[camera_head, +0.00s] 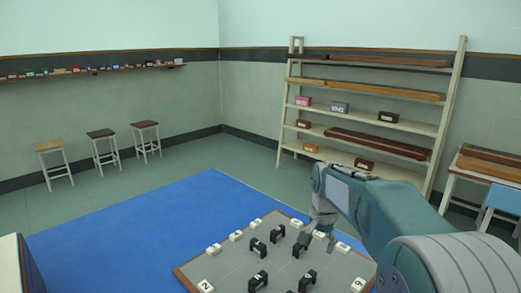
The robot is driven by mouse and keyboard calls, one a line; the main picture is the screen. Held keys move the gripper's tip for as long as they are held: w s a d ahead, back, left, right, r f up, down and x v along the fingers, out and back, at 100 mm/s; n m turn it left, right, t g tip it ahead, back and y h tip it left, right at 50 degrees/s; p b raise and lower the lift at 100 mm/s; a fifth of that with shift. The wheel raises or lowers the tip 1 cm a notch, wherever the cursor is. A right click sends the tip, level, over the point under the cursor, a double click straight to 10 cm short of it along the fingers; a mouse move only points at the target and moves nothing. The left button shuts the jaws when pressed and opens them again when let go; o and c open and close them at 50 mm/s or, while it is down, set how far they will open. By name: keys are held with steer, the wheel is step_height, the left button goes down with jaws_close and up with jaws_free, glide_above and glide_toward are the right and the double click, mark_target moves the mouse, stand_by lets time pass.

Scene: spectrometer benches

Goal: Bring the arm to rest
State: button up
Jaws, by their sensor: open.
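My arm comes in from the lower right of the head view and reaches left. My gripper (312,236) hangs at its end, pointing down over the far right part of a grey board (228,268). The gripper is open; I see nothing held between its fingers. The gap between its fingertips and the board cannot be judged well from this view. Several black arched pieces (258,246) stand on the board. White numbered blocks (214,249) line its edges.
The board lies on a blue mat (120,235). A tall shelf (430,130) with small boxes and long planks stands behind. Several stools (102,145) stand along the left wall under a narrow wall shelf (90,72). A table (490,170) is at the right. The floor between is clear.

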steer(key=s+r+n+t, duration=0.2)
steer(key=s+r+n, duration=0.3)
steer(key=s, duration=1)
steer(key=s+f+n+t, duration=0.2)
steer(key=s, duration=1.2)
steer(key=shift+w+d, duration=0.1)
steer(key=shift+w, duration=0.05)
